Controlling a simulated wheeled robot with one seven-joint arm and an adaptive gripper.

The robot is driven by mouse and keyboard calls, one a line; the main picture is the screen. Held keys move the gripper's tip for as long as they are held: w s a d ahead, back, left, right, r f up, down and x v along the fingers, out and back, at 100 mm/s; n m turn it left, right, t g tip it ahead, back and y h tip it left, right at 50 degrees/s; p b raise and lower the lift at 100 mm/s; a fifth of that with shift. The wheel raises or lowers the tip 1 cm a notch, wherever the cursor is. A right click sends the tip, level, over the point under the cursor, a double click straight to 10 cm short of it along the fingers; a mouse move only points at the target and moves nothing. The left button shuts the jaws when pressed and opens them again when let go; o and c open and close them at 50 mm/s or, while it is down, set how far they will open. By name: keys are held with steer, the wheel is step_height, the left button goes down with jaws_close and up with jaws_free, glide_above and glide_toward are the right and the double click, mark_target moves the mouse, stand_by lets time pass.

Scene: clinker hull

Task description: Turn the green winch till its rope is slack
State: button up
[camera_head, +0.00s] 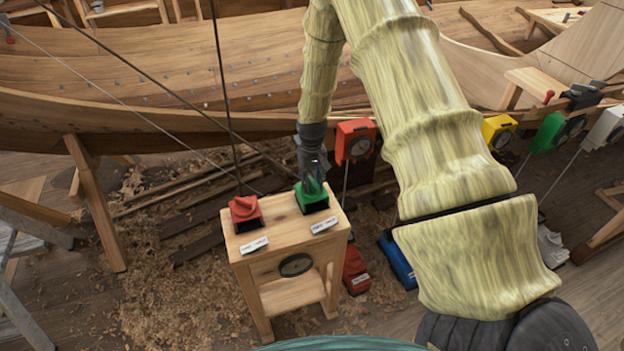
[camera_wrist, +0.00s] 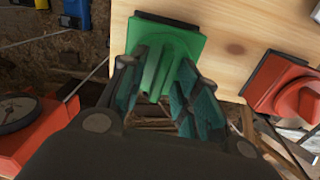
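The green winch (camera_head: 312,199) sits on the right part of a small wooden stand's top (camera_head: 281,218), with a white label in front of it. My gripper (camera_head: 313,180) is over it, pointing down. In the wrist view the green winch (camera_wrist: 165,60) shows a raised grip between my two toothed teal finger pads (camera_wrist: 162,82), one on each side. I cannot tell whether both pads press on it. A dark rope (camera_head: 165,93) runs straight from the upper left down towards the green winch; its end near my gripper is hard to see.
A red winch (camera_head: 245,211) stands left of the green one on the same stand, with its own rope rising; it also shows in the wrist view (camera_wrist: 287,90). The planked hull (camera_head: 190,75) lies behind. Shavings cover the floor.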

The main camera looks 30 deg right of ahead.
jaws_close()
steer(key=shift+n, duration=0.3)
steer(key=n+b, duration=0.2)
steer(key=n, duration=0.2)
steer(key=shift+f, duration=0.1)
steer(key=shift+n+b, duration=0.65)
steer(key=shift+n, duration=1.75)
jaws_free()
